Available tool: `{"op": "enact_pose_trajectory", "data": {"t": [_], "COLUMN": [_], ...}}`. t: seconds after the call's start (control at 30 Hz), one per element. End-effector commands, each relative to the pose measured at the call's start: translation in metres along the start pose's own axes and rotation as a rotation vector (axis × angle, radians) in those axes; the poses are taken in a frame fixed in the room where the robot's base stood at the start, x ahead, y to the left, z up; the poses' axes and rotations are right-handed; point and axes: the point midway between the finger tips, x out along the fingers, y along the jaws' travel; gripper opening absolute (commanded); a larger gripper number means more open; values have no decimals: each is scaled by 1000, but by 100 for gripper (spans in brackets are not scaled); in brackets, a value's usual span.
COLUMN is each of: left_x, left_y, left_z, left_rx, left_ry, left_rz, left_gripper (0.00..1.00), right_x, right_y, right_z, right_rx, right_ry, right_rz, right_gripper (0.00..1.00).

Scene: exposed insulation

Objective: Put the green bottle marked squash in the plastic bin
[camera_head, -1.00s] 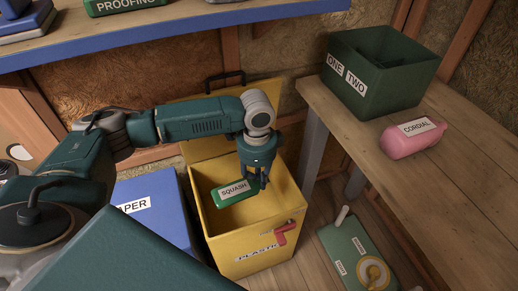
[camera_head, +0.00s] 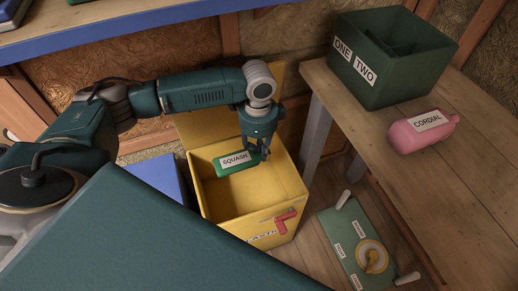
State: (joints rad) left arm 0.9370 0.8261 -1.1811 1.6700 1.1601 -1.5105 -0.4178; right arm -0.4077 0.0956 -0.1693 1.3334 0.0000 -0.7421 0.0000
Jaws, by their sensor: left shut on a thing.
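The green bottle marked squash (camera_head: 233,166) is held by my left gripper (camera_head: 259,156), which is shut on it at its right end. The bottle lies roughly level, label up, over the opening of the yellow plastic bin (camera_head: 262,219). The bin stands on the floor with its lid raised at the back, and its label is partly covered by a red handle-like part. I cannot tell how far the bottle is below the rim. My right gripper is not in view.
A blue bin (camera_head: 157,177) stands left of the yellow one. A wooden table (camera_head: 437,170) at right holds a dark green divided box (camera_head: 385,85) and a pink cordial bottle (camera_head: 422,131). A green box with a yellow dial (camera_head: 352,240) is on the floor.

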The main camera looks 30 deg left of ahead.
Motion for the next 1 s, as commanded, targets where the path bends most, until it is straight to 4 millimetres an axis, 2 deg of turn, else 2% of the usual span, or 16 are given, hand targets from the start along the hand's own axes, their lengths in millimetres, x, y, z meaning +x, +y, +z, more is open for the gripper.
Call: {"op": "enact_pose_trajectory", "data": {"t": [0.07, 0.4, 0.6, 1.0], "left_x": [-2, 54, 84, 130], "left_y": [0, 0, 0, -1], "left_z": [0, 0, 0, 1], "left_rx": [8, 9, 9, 9], "left_ry": [1, 0, 1, 1], "left_rz": [2, 2, 1, 2], "left_gripper": [0, 0, 0, 0], "right_x": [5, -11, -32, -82], "right_y": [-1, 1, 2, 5], "right_z": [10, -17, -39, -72], "right_rx": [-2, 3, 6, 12], "right_ry": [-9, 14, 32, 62], "right_rz": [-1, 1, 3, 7], "right_gripper": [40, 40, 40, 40]}}
